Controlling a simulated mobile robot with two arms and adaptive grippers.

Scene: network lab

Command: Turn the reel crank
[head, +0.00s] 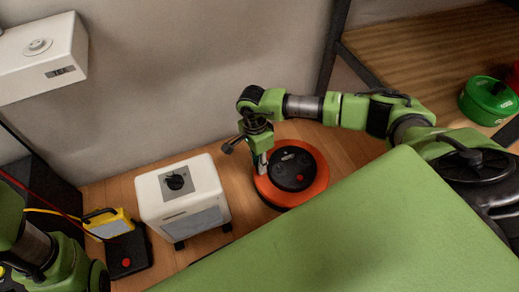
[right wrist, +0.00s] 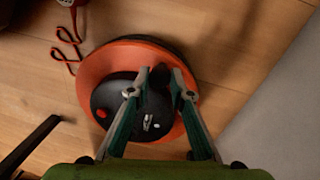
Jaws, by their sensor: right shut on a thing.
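The orange cable reel (head: 315,190) with a black hub (head: 293,170) lies flat on the wooden floor, left of the green surface. It also shows in the right wrist view (right wrist: 98,62), with a red button on the hub (right wrist: 101,113). My right gripper (head: 262,168) reaches down to the left part of the reel. In the right wrist view its two fingers (right wrist: 160,80) are close together over the hub, shut on the crank knob, which they largely hide. Part of my left arm (head: 50,262) shows at the lower left; its fingers are out of frame.
A white cabinet (head: 205,183) with a black dial stands left of the reel. A yellow lamp (head: 108,224) is farther left. A white wall box (head: 45,55) hangs upper left. My green body panel (head: 370,235) fills the lower right. A red corded item (right wrist: 68,35) lies beyond the reel.

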